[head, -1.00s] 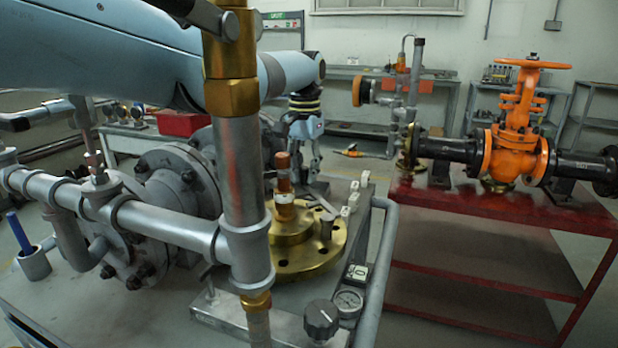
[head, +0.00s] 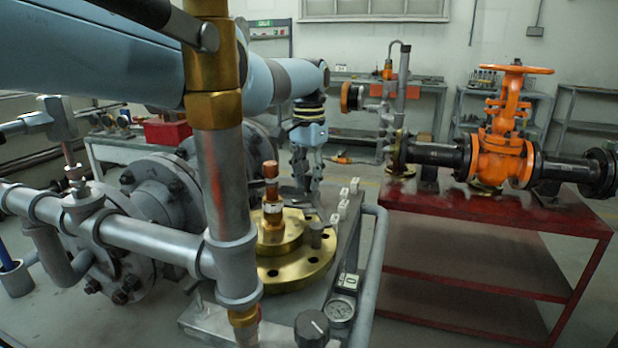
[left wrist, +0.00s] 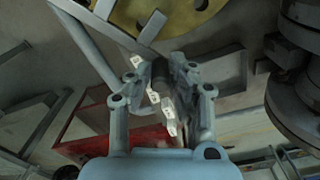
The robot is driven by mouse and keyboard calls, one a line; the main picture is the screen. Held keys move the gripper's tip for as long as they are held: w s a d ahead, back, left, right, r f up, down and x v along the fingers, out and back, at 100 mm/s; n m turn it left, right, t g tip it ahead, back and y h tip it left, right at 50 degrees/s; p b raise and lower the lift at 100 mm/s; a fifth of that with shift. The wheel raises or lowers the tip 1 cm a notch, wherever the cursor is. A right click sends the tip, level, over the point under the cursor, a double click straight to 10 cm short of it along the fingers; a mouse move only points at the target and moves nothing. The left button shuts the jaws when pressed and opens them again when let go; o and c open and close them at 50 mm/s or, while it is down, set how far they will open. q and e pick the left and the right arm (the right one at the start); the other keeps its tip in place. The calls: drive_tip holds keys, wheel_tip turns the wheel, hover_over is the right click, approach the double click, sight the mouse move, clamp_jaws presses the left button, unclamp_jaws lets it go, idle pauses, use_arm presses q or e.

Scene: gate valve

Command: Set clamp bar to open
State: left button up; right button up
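The clamp bar is likely the grey bar (left wrist: 122,38) that runs off the brass flange (left wrist: 185,12) in the left wrist view. A short dark cylinder (left wrist: 160,76) stands at its end. In the head view the brass flange (head: 290,268) sits on the cart, with a short grey post (head: 316,236) near its rim. My left gripper (head: 308,190) points down behind the flange. In the left wrist view its fingers (left wrist: 157,70) are apart, with the dark cylinder between them; I cannot tell whether they touch it. My right gripper is not in view.
A vertical pipe (head: 222,180) stands close in front, partly hiding the flange. A copper-coloured stem (head: 271,185) rises from the flange. White tags (head: 343,208), a gauge (head: 340,311) and a black knob (head: 312,328) line the cart. An orange valve (head: 503,150) stands on a red table.

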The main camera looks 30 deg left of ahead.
use_arm(q)
drive_tip(key=o, duration=0.4)
drive_tip(key=shift+o, duration=0.2)
wheel_tip(320, 180, up, 12)
idle(0.6)
